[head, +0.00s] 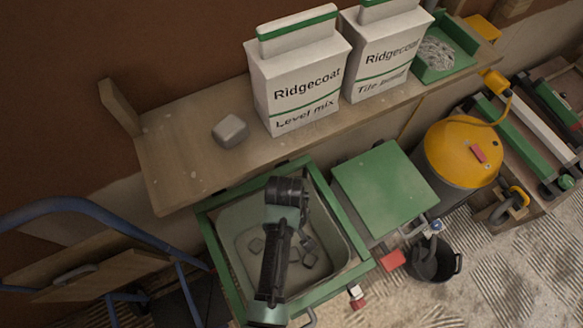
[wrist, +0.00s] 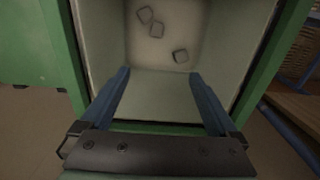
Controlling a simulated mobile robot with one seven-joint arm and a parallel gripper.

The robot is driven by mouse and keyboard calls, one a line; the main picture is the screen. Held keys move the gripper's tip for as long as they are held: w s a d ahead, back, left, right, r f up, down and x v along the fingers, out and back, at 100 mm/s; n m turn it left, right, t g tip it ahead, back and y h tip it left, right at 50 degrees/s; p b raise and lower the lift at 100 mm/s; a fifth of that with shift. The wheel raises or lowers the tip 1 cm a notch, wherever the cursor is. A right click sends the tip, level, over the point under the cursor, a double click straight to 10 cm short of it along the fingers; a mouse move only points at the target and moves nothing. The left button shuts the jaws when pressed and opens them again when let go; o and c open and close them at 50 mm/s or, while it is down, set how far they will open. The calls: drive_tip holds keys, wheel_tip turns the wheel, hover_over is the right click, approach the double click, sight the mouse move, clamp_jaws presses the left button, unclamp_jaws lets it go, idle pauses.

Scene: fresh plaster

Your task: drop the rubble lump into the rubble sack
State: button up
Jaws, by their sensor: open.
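A pale, open-topped liner in a green frame (head: 353,271), which I take for the rubble sack, stands in front of the bench. Several small grey lumps (head: 256,246) lie on its floor; the wrist view shows three of them (wrist: 181,56). I cannot tell which is the task's rubble lump. A larger grey rounded block (head: 230,131) rests on the bench, outside the sack. My gripper (wrist: 162,76) is over the sack, its two blue fingers wide apart with nothing between them. In the head view my arm hides the fingers and part of the sack floor.
The wooden bench (head: 175,150) runs behind, holding two Ridgecoat bags (head: 298,80) and a green tray (head: 446,50). A green-topped box (head: 384,185) stands close right of the sack. A blue tubular frame (head: 110,229) is at left; a yellow-topped drum (head: 462,150) stands further right.

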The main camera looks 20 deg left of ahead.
wheel_tip(320, 180, up, 13)
drive_tip(key=p, duration=0.2)
drive_tip(key=shift+f, duration=0.1)
idle(0.5)
